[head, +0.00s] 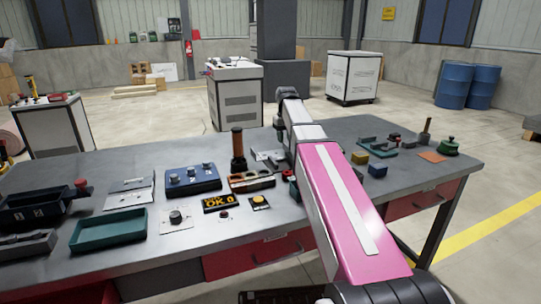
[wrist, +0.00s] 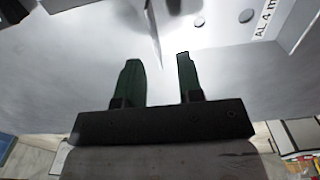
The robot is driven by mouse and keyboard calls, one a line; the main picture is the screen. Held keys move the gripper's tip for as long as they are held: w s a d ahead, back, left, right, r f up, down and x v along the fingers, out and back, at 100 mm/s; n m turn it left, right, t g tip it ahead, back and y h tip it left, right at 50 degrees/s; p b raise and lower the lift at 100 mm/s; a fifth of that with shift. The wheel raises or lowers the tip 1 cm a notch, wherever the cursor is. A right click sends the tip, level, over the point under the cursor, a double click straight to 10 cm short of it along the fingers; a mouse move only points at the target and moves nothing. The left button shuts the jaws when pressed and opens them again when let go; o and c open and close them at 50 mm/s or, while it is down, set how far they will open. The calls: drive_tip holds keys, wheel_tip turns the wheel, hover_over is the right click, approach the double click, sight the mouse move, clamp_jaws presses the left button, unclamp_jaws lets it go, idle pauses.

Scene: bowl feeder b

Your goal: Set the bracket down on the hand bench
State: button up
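The hand bench (head: 310,213) is a long grey table with red drawers, spread with small fixtures. My gripper is hidden behind my pink arm in the head view. In the wrist view my gripper (wrist: 160,72) shows two dark green fingers held apart, with a clear gap and nothing clamped between them. A thin grey metal flange (wrist: 154,35) stands just beyond the fingertips, in line with the gap; it may be part of the bracket. I cannot clearly pick out the bracket in the head view.
A green tray (head: 108,230), a blue button box (head: 192,180) and an OK display (head: 217,203) stand left of my arm. A pale surface in the wrist view carries the lettering "AL 4 m" (wrist: 264,18). The right front bench top is fairly clear.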

sight(285, 145)
wheel_tip(285, 145, down, 4)
drive_tip(key=shift+s+d, duration=0.1)
drive_tip(key=shift+d, duration=0.05)
clamp_jaws()
